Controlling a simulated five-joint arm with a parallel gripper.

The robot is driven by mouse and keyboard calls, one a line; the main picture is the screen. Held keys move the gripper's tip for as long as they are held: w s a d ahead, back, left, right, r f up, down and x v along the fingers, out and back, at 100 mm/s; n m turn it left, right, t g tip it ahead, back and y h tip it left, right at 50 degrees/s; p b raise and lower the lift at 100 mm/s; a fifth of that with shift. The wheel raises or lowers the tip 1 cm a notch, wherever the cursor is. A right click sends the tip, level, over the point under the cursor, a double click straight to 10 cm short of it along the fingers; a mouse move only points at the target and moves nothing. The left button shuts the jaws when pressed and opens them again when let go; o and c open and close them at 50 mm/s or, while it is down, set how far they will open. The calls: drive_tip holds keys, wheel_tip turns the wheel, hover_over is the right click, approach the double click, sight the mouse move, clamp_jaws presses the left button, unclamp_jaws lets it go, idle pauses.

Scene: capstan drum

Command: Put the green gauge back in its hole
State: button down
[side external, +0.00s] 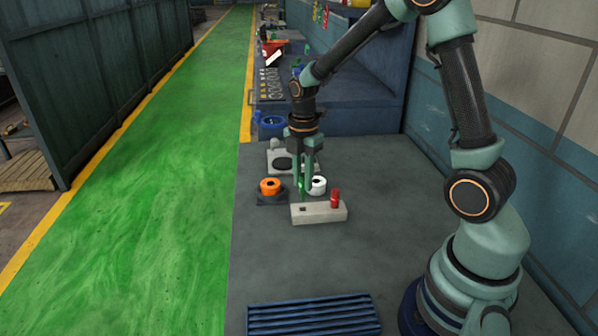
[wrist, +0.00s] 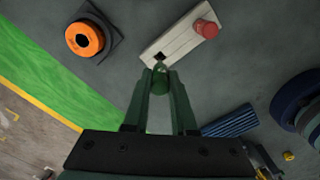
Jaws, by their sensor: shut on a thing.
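My gripper (side external: 303,182) points down and is shut on the green gauge (wrist: 160,80), which sits between the fingertips. The gauge shows only as a small green patch in the side view (side external: 302,185). A pale block (side external: 320,213) lies just in front of the gripper on the bench. It has a dark square hole (wrist: 160,56) at its left end and a red gauge (side external: 334,198) standing at its right end. In the wrist view the held gauge is close to the hole and overlaps the block's near edge. I cannot tell its height above the block.
An orange ring (side external: 270,186) on a dark square base stands left of the gripper. A white round part (side external: 318,185) is close to its right. A grey block (side external: 280,161) stands behind. A blue ribbed tray (side external: 314,315) lies at the front; the bench between is clear.

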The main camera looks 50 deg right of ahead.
sight(303, 193)
drive_tip(key=shift+f, duration=2.4)
idle(2.3)
idle(0.3)
drive_tip(key=c, duration=0.6)
unclamp_jaws()
drive_tip(key=shift+c, duration=0.2)
wheel_tip(303, 193, up, 12)
drive_tip(key=shift+r, duration=0.1)
